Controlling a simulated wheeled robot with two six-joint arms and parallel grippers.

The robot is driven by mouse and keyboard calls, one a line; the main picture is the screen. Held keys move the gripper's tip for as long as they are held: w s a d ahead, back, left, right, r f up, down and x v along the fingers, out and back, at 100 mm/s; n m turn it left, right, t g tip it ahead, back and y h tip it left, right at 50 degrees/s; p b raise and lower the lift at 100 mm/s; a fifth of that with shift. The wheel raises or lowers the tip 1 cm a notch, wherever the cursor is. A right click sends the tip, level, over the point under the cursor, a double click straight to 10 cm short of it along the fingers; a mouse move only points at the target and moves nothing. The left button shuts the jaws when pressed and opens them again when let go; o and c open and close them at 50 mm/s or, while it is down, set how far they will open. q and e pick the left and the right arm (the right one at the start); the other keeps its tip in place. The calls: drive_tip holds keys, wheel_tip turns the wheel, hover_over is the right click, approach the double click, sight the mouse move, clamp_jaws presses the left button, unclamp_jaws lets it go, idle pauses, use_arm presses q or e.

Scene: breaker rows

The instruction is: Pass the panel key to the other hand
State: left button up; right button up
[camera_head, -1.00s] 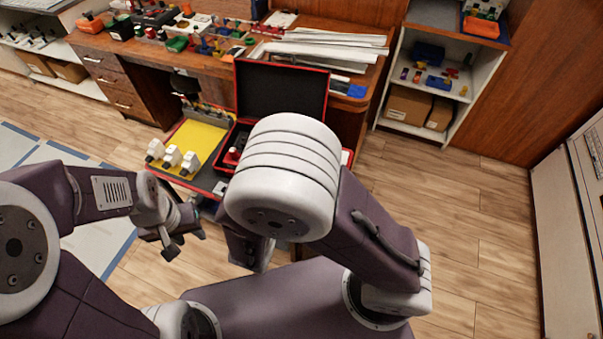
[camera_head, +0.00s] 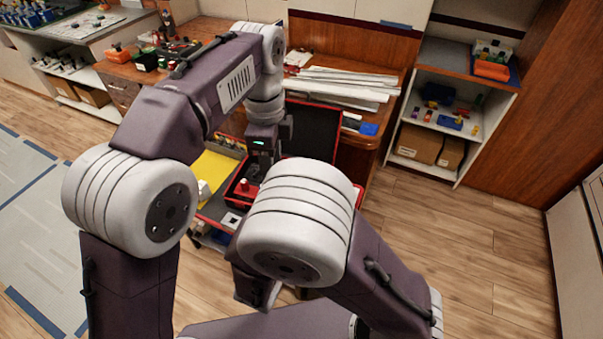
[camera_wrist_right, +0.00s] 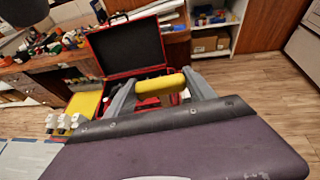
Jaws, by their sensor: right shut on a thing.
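In the right wrist view my right gripper (camera_wrist_right: 160,90) is shut on a yellow bar-shaped piece, which I take for the panel key (camera_wrist_right: 158,85); it lies crosswise between the two grey fingers. In the head view the right gripper and the key are hidden behind my own white arm joint. My left gripper (camera_head: 257,165) points down over the open red-and-black case. Its fingertips are dark against the case, and I cannot tell whether they are open or shut. It appears apart from the key.
The open case (camera_wrist_right: 128,48) has its lid raised against the wooden desk (camera_head: 355,157). A yellow panel (camera_head: 212,172) with white breakers (camera_wrist_right: 62,122) stands left of it. A red piece (camera_head: 246,187) shows in the case. A shelf (camera_head: 440,125) stands at right; the floor before it is clear.

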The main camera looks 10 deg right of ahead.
use_arm(q)
drive_tip(key=s+d+f+m, duration=0.2)
drive_tip(key=s+d, duration=0.1)
drive_tip(key=d, duration=0.3)
drive_tip(key=f, duration=1.1)
drive_tip(key=shift+a+f, duration=0.2)
drive_tip(key=shift+f, duration=0.1)
clamp_jaws()
use_arm(e)
drive_tip(key=o, duration=1.5)
drive_tip(key=shift+c, duration=0.2)
